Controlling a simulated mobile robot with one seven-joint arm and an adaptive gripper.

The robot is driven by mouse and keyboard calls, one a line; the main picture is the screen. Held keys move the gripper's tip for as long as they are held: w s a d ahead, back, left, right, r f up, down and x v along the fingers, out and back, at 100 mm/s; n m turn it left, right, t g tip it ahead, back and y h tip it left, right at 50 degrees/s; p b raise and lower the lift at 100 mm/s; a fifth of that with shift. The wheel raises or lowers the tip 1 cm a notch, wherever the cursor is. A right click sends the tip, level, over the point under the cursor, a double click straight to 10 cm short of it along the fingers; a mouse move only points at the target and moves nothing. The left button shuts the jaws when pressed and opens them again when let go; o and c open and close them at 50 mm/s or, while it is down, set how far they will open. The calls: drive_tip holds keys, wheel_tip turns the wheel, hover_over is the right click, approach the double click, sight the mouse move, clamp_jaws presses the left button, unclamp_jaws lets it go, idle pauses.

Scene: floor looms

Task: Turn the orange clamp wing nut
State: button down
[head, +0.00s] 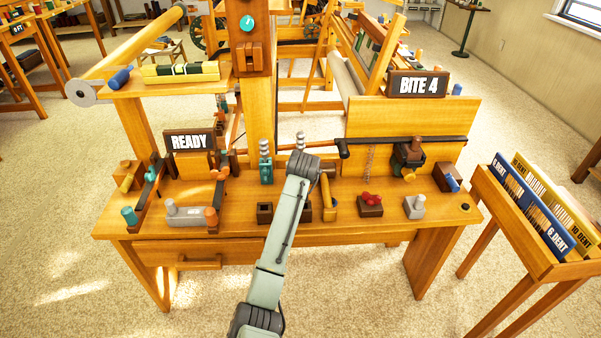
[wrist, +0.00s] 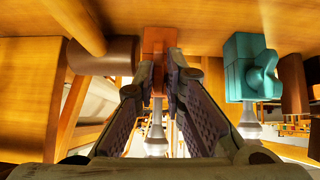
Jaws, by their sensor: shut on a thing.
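The orange clamp (wrist: 158,38) is at the top middle of the wrist view, a red-orange block on the wooden frame with a silvery post beside it. My gripper (wrist: 160,76) reaches it with one dark finger on each side and is shut on its wing nut, which is mostly hidden between the fingertips. In the head view my arm covers the gripper and the orange clamp; only a metal knob (head: 300,138) shows above. A teal clamp (wrist: 244,65) with its own wing nut stands beside it, also seen in the head view (head: 266,168).
A dark brown handle (wrist: 104,57) lies close to my fingers in the wrist view; it also shows in the head view (head: 342,149). The bench (head: 160,208) carries a grey block, red knobs and small holders. A READY sign (head: 189,142) and a BITE 4 sign (head: 417,84) stand there.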

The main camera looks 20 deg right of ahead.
drive_tip(key=shift+d+r, duration=0.15)
drive_tip(key=shift+d, duration=0.15)
drive_tip(key=c, duration=1.8)
unclamp_jaws()
drive_tip(key=shift+o, duration=0.4)
drive_tip(key=shift+a, duration=0.1)
drive_tip(key=v, duration=1.2)
